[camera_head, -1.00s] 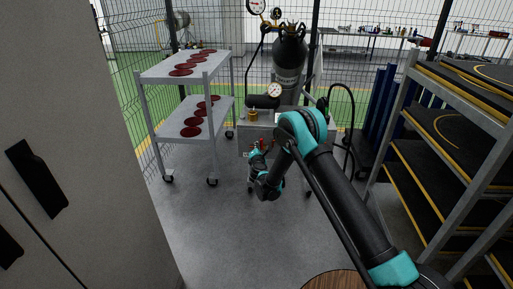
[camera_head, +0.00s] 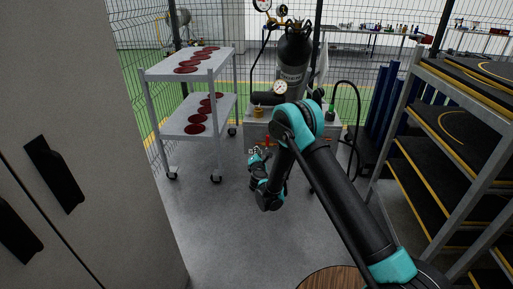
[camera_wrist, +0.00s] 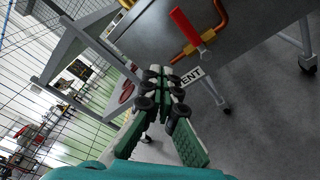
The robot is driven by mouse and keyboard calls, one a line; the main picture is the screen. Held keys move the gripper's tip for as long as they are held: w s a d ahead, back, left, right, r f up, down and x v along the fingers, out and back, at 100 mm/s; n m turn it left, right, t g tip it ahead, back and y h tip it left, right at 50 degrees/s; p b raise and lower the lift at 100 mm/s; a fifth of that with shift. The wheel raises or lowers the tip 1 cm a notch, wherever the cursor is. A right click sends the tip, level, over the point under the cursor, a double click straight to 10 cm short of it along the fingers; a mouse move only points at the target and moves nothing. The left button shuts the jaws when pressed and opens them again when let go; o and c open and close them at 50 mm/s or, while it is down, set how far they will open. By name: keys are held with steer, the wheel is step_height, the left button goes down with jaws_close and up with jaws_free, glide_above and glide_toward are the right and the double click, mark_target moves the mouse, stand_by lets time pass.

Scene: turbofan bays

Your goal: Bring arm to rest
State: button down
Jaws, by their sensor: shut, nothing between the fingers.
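My arm (camera_head: 340,200) reaches out from the lower right in the head view, bent at a teal elbow, with its forearm hanging down and away. My gripper (camera_head: 255,152) is small there, in front of the grey gas cart (camera_head: 254,128). In the wrist view, my gripper (camera_wrist: 165,72) has its green-padded fingers together, with nothing between them. The cart's grey side and a red-handled valve (camera_wrist: 187,27) on a copper pipe show just beyond the fingertips. I cannot tell the exact gap between fingertips and cart.
A two-tier white trolley (camera_head: 188,64) with dark red discs stands at left. A grey cabinet (camera_head: 85,140) fills the near left. A shelf rack with black, yellow-edged boards (camera_head: 445,120) stands at right. A black gas cylinder (camera_head: 294,58) stands on the cart. Floor between is clear.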

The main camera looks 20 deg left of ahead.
steer(key=shift+s+d, duration=0.25)
steer(key=shift+s, duration=0.4)
steer(key=shift+r, duration=0.1)
steer(key=w+d+r+n+y, duration=0.2)
steer(key=d+r+n, duration=0.2)
steer(key=r+n, duration=0.5)
steer(key=s+d+r+n+g+y, duration=0.25)
steer(key=s+d+r+n, duration=0.25)
steer(key=d+r+n, duration=0.8)
steer(key=s+d+f+n+g+h, duration=0.3)
steer(key=s+d+n, duration=0.4)
steer(key=s+d, duration=0.4)
steer(key=s+d+f+n+g+h, duration=0.3)
steer(key=s+d+n, duration=0.4)
steer(key=s+d, duration=0.5)
steer(key=s+d+f+n+g+h, duration=0.3)
steer(key=s+d+n, duration=0.4)
steer(key=s+d, duration=0.4)
step_height(320, 180, down, 3)
steer(key=shift+s+d+r+h, duration=0.2)
steer(key=shift+s+d+h, duration=0.1)
steer(key=shift+s+h, duration=0.25)
steer(key=shift+w, duration=0.1)
